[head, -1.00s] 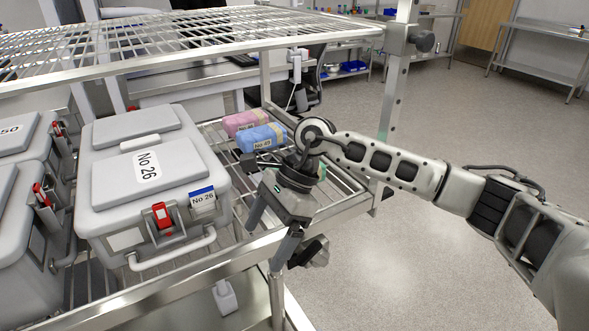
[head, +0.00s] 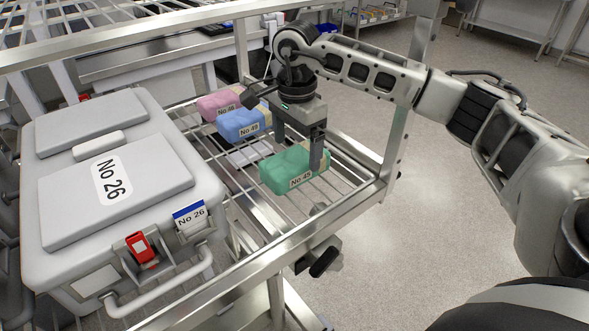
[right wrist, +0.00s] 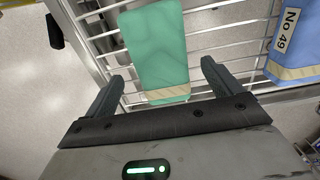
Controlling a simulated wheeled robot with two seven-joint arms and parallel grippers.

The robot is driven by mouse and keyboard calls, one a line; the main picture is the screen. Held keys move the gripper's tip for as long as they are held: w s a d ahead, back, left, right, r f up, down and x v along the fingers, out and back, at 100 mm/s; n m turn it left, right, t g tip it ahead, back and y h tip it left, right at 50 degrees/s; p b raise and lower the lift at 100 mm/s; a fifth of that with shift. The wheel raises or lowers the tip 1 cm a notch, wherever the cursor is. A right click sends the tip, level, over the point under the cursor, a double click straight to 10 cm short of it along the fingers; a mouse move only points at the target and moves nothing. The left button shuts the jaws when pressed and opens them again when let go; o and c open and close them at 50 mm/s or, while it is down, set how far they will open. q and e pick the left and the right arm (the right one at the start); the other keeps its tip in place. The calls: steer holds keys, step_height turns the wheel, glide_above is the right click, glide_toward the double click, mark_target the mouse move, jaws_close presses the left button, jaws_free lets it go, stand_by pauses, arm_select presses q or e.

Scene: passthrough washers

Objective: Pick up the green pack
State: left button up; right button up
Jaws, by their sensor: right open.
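The green pack (head: 287,172), labelled No 45, lies on the wire shelf (head: 262,221) near its front right corner. My right gripper (head: 296,157) is open, pointing down at the pack from above. In the head view one finger overlaps the pack's right part. In the right wrist view the green pack (right wrist: 158,50) lies between and beyond the two fingertips of the right gripper (right wrist: 162,78), with room on both sides. I cannot tell the exact height above it. My left gripper is not in view.
A blue pack (head: 238,124), No 49, and a pink pack (head: 217,104) lie farther back on the shelf. A large grey case (head: 118,180), No 26, stands to the left.

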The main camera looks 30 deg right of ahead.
mark_target(295, 156)
step_height(295, 156, down, 4)
steer(key=shift+f+b, duration=0.1)
steer(key=shift+b, duration=1)
steer(key=c, duration=1.2)
steer(key=shift+c, duration=0.7)
steer(key=shift+w+r, duration=0.1)
steer(key=shift+r, duration=0.15)
